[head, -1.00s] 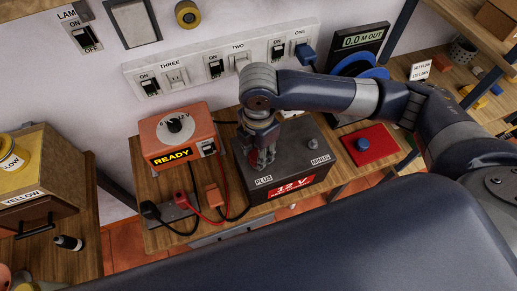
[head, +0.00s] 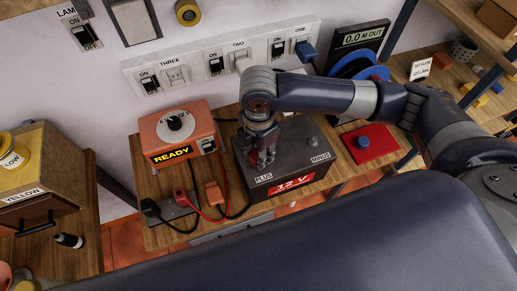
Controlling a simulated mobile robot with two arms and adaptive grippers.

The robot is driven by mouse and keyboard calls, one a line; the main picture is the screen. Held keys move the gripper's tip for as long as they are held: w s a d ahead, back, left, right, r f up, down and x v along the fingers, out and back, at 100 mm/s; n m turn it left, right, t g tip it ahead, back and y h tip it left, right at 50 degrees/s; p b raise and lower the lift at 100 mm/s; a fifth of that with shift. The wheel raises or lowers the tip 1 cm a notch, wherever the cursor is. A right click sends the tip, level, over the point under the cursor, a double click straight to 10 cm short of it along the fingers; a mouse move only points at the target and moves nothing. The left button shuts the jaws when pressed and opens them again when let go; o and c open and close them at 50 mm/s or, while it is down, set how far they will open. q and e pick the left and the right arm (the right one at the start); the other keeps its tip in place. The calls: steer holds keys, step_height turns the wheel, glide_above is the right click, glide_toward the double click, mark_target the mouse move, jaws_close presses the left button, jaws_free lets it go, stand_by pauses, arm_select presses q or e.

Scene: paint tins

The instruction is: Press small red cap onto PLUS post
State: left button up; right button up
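The dark battery (head: 298,150) stands on the wooden bench, with a PLUS label at its front left and a MINUS label at its right. My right gripper (head: 262,157) points down over the PLUS corner, low against the battery top. Something small and red shows between or beside its fingers, likely the small red cap. The fingers hide the PLUS post, and I cannot tell whether the cap is gripped or how it sits. A grey MINUS post (head: 314,142) stands bare at the right. My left gripper is not in view.
An orange READY box (head: 177,135) stands left of the battery. Red and black leads with clamps (head: 183,197) lie on the bench in front of it. A red pad with a blue knob (head: 370,143) lies to the right. A socket strip (head: 222,57) runs along the wall.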

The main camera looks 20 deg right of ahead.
steer(key=shift+f, duration=0.3)
steer(key=o, duration=1)
step_height(320, 180, up, 12)
steer(key=shift+f, duration=0.1)
stand_by(0.4)
